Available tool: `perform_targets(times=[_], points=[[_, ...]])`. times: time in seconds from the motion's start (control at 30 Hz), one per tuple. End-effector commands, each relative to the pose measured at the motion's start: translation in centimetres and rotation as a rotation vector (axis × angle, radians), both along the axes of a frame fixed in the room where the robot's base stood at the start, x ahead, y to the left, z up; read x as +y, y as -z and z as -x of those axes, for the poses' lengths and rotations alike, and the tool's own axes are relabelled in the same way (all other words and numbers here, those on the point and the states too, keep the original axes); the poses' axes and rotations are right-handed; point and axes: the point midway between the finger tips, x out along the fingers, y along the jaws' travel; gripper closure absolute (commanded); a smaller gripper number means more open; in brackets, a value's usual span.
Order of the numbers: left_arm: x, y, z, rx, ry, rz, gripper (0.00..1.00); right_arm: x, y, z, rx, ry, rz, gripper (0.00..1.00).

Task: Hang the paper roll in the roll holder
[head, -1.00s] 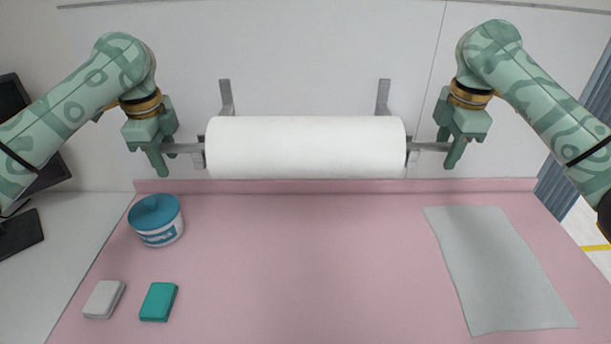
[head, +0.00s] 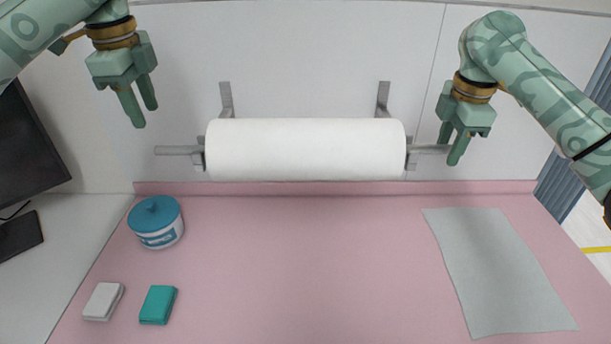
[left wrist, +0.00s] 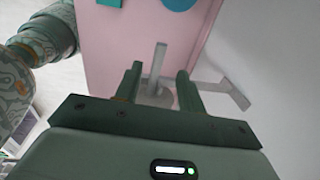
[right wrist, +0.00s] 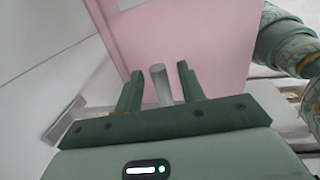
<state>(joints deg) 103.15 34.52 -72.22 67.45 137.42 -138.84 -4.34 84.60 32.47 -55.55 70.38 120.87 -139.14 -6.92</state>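The white paper roll (head: 305,149) hangs level at the two wall brackets of the roll holder (head: 227,98), (head: 383,98). Its grey rod sticks out at the left (head: 176,150) and right (head: 430,149). My left gripper (head: 145,113) is open and empty, above and left of the rod's left end. In the left wrist view, the rod (left wrist: 158,62) shows beyond the parted fingers. My right gripper (head: 449,154) is at the rod's right end. In the right wrist view, the rod end (right wrist: 159,85) shows between the parted fingers, with gaps on both sides.
The pink bench top (head: 310,260) is clear in the middle. A blue-lidded tub (head: 156,222), a white block (head: 103,301) and a teal block (head: 158,305) are on its left. A grey sheet (head: 497,270) lies at right. A dark monitor (head: 28,140) stands far left.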

Motion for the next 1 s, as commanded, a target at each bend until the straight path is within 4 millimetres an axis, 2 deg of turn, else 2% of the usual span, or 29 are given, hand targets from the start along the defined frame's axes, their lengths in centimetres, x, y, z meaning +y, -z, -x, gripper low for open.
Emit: perform_targets(times=[0.2,0.43,0.6,1.0], points=[[0.0,0.0,0.0,0.0,0.0,0.0,0.6,-0.1,-5.3,0.6,-0.006,0.001,0.001,0.61],[0.0,0.1,0.0,0.0,0.0,0.0,0.6,0.0,-9.3,1.1,-0.003,0.0,0.0,0.61],[0.0,0.1,0.0,0.0,0.0,0.0,0.6,0.0,-10.3,1.3,0.0,0.001,-0.001,0.61],[0.0,0.1,0.0,0.0,0.0,0.0,0.6,0.0,-10.3,1.3,0.0,0.001,-0.001,0.61]])
